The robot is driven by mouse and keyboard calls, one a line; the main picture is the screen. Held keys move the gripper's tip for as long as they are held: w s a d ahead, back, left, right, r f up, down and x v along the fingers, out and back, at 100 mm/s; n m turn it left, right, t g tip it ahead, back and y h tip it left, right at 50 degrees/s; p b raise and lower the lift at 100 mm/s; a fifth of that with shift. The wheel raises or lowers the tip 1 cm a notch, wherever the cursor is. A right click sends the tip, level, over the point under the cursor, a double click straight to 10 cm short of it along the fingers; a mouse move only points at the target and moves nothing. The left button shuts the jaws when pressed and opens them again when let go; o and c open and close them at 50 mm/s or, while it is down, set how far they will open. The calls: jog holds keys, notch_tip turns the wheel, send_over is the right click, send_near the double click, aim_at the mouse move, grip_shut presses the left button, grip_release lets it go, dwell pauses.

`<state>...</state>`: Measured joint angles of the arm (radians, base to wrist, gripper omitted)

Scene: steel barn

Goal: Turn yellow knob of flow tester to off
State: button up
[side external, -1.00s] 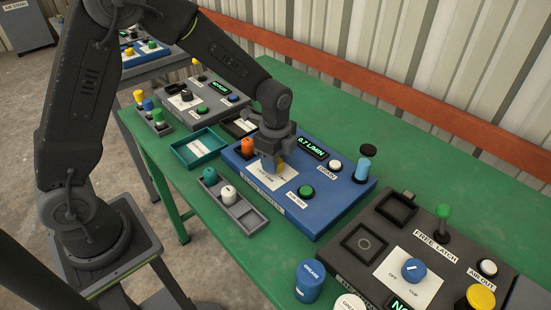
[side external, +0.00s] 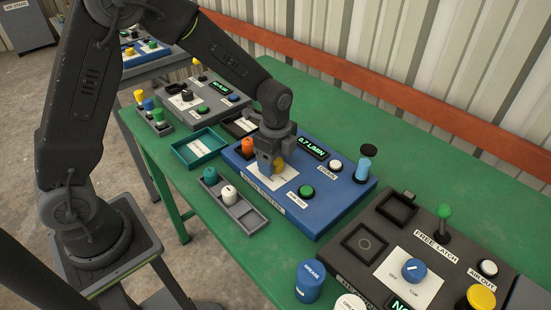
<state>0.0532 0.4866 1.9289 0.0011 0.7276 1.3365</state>
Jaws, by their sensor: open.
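The flow tester is a blue box (side external: 328,196) on the green table, with a lit display (side external: 312,147) that reads 0.7 L/MIN. Its yellow knob (side external: 280,166) sits on a white label plate and is partly hidden by my gripper (side external: 272,168). My gripper points down over the knob, with its fingers open and apparently on either side of it. I cannot tell whether a finger touches the knob, and its pointer is hidden.
An orange knob (side external: 247,146) stands close to my gripper's left. A green button (side external: 306,191), a white button (side external: 335,165) and a blue-topped cylinder (side external: 363,169) are on the right. A grey tray (side external: 246,214) with two pegs lies in front.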

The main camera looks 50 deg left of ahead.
notch_tip(320, 180, up, 14)
dwell(0.6)
jog(key=s+a+r+n+t, duration=0.1)
jog(key=s+r+n+t, duration=0.1)
jog(key=s+n, duration=0.6)
jog(key=s+a+r+n+t, duration=0.1)
jog(key=s+r+n+t, duration=0.2)
jog(key=s+n, duration=0.5)
jog(key=s, duration=0.4)
jog(key=shift+r+t, duration=0.25)
jog(key=shift+t, duration=0.05)
